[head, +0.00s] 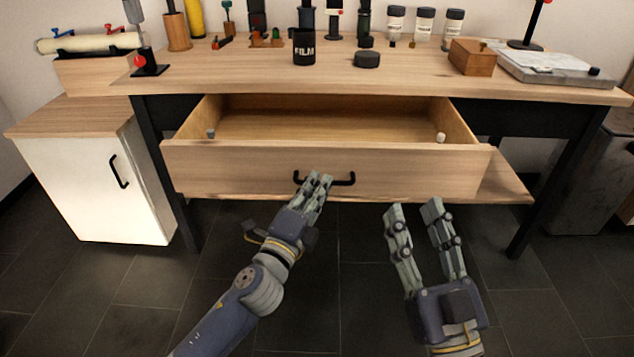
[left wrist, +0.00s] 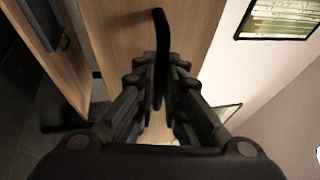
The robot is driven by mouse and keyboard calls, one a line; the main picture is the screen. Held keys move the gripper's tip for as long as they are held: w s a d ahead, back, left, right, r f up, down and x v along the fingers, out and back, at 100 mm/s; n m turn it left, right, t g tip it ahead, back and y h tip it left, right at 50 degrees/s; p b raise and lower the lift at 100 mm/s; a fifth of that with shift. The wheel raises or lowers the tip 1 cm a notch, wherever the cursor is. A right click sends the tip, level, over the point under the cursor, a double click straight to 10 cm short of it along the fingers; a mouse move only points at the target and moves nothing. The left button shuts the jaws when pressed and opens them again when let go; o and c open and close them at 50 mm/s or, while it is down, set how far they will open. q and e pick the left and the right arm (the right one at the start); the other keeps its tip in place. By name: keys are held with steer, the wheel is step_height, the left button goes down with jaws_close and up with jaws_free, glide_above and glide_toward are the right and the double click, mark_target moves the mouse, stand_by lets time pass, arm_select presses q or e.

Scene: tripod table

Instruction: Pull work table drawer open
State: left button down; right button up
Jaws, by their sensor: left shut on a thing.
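The work table (head: 400,80) has a wide wooden drawer (head: 240,165) that stands pulled out, its inside showing. The drawer looks empty apart from a small light knob-like piece near each side. A black bar handle (head: 343,182) is on the drawer front. My left gripper (head: 318,178) is at the handle's left and middle part, with its fingers closed on it. In the left wrist view the handle (left wrist: 160,45) runs between the fingers (left wrist: 160,80). My right gripper (head: 412,206) is open and empty, below and right of the handle, apart from the drawer.
A white cabinet (head: 90,190) with a black handle stands at the left. A black FILM canister (head: 304,48), a round black lid (head: 367,60) and a wooden box (head: 471,57) stand on the tabletop. The dark tiled floor (head: 345,275) before the drawer is clear.

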arm_select(q)
steer(key=c, duration=1.7)
jaws_free()
steer(key=v, duration=1.2)
